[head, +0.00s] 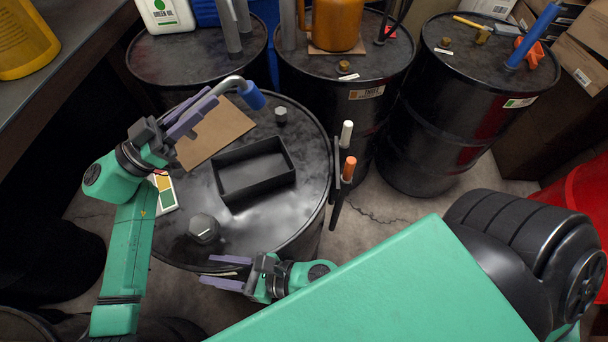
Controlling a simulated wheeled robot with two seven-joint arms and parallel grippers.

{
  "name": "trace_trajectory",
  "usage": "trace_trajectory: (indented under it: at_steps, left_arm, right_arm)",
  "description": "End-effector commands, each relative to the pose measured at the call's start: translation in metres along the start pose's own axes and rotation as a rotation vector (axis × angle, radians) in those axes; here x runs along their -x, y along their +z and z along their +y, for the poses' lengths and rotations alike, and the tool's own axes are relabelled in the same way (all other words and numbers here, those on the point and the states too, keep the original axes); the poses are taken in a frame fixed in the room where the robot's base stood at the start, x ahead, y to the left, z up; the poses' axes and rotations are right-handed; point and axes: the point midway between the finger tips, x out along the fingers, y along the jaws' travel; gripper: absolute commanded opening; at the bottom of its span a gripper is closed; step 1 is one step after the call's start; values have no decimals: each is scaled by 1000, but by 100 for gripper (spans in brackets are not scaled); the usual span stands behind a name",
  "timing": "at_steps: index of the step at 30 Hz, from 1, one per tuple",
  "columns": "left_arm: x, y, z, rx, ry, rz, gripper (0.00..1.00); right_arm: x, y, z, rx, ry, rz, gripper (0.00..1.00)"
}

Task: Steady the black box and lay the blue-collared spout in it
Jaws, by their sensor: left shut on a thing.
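The open-topped black box (228,192) sits empty on the near drum's lid (310,190). The spout (252,96), a grey bent tube with a blue collar, is up and left of the box in the picture. My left gripper (205,106) is shut on the spout's grey tube, with the blue collar sticking out to the right. My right gripper (208,270) is open and empty at the near edge of the drum, below the box and apart from it.
A brown cardboard sheet (222,130), a dark cap (203,228) and a colour-patched card (164,194) lie around the box. White-tipped and orange-tipped handles (349,168) stand at the drum's right rim. More drums (440,130) stand behind, carrying jugs and tools.

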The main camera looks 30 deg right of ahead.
Motion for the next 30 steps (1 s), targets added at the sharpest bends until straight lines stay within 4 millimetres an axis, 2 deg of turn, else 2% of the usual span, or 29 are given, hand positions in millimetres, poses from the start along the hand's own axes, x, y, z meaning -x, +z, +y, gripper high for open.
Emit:
trace_trajectory:
  at_steps: [1, 3, 6, 9, 12, 14, 17, 20, 30]
  left_arm:
    - [0, 0, 0, 0, 0, 1, 0]
    - [0, 0, 0, 0, 0, 1, 0]
    - [0, 0, 0, 0, 0, 1, 0]
    - [0, 0, 0, 0, 0, 1, 0]
    - [0, 0, 0, 0, 0, 1, 0]
    - [0, 0, 0, 0, 0, 1, 0]
    - [0, 0, 0, 0, 0, 1, 0]
    - [0, 0, 0, 0, 0, 1, 0]
    - [0, 0, 0, 0, 0, 1, 0]
  right_arm:
    - [7, 12, -31, -19, -129, -20, 40]
    - [26, 29, -78, -33, -322, -38, 40]
    - [64, 43, -137, -64, -581, -36, 40]
    - [104, 48, -177, -97, -784, -11, 40]
    - [133, 48, -198, -123, -908, 17, 40]
    - [142, 48, -204, -130, -947, 27, 40]
    - [144, 47, -212, -135, -966, 30, 40]
    - [135, 46, -223, -134, -965, 27, 40]
    - [89, 39, -287, -135, -963, 29, 40]
